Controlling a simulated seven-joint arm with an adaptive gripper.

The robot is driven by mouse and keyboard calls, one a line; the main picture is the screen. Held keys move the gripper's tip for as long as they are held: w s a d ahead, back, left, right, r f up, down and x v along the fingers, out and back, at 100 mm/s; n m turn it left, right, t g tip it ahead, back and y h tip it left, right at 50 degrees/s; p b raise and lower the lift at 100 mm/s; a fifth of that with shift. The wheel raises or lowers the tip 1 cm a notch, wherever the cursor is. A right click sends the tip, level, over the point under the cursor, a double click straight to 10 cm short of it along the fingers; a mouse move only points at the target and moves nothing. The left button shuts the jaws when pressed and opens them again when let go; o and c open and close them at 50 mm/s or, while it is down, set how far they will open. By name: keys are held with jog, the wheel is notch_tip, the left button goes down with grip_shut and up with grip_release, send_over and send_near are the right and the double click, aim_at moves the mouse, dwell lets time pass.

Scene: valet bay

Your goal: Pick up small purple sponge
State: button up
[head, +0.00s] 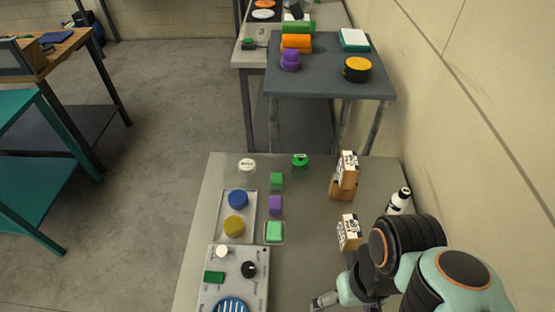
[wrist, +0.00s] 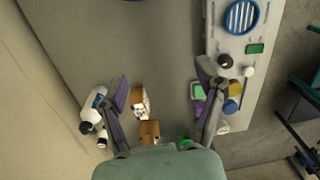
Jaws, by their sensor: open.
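The small purple sponge (head: 275,205) lies on the near grey table in the head view, between a green block (head: 276,181) behind it and a light green sponge (head: 274,232) on a small tray in front. A purple patch (wrist: 199,93), likely the sponge, shows in the wrist view beside the right finger, which partly covers it. My gripper (wrist: 165,82) is open and empty, high over the table. In the head view my gripper (head: 326,300) is at the bottom edge, right of and nearer than the sponge, and mostly cut off.
Left of the sponge is a tray (head: 248,210) with a blue and a yellow round piece. A control panel (head: 255,290) lies nearer. Cardboard boxes (head: 343,188) and a white bottle (head: 398,201) stand to the right.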

jog(key=shift+o, duration=0.3)
jog(key=w+r+m+t, duration=0.2)
jog(key=w+r+t, duration=0.15)
jog(key=w, duration=0.35)
send_over(276, 202)
jog(key=w+d, duration=0.3)
notch_tip(276, 202, down, 10)
jog(key=s+a+f+g, duration=0.1)
jog(key=f, duration=0.3)
jog(key=s+a+f+g, duration=0.1)
jog(key=f, duration=0.3)
jog(key=s+a+f+g, duration=0.1)
jog(key=f, duration=0.3)
jog(key=shift+a+f+n+h, duration=0.1)
jog(key=shift+f+n+h, duration=0.1)
jog(key=shift+n+h, duration=0.2)
notch_tip(276, 202, down, 6)
jog(key=shift+r, duration=0.2)
